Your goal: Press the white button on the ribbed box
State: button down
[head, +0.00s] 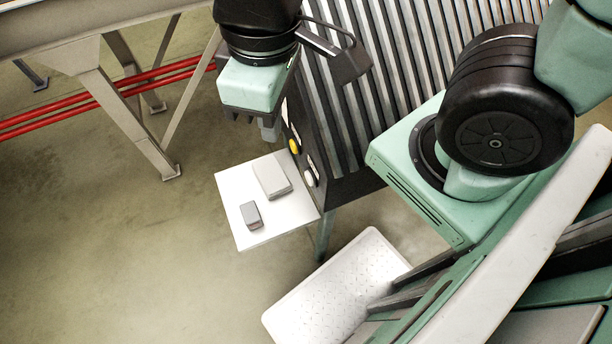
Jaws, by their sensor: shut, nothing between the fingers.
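The ribbed box (405,60) stands at the top middle of the head view, with grey ribs on top and a dark front panel. A white button (310,178) is low on that panel, near its bottom corner. A yellow button (294,146) sits above it, with pale labels beside the buttons. My gripper (268,132) points down in front of the panel, above and left of both buttons. Its fingers are shut and empty, and partly hidden under the green gripper body. It looks apart from the white button; the exact gap to the panel is hard to tell.
A white shelf (235,215) juts out below the panel, carrying a larger grey box (271,177) and a small grey block (251,214). A steel frame (130,120) and red pipes (70,112) are at the left. The floor at lower left is clear.

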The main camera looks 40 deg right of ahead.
aim_at(310, 181)
jog(key=k+j, duration=0.3)
jog(key=j, duration=0.15)
jog(key=k+j, duration=0.65)
jog(key=j, duration=0.2)
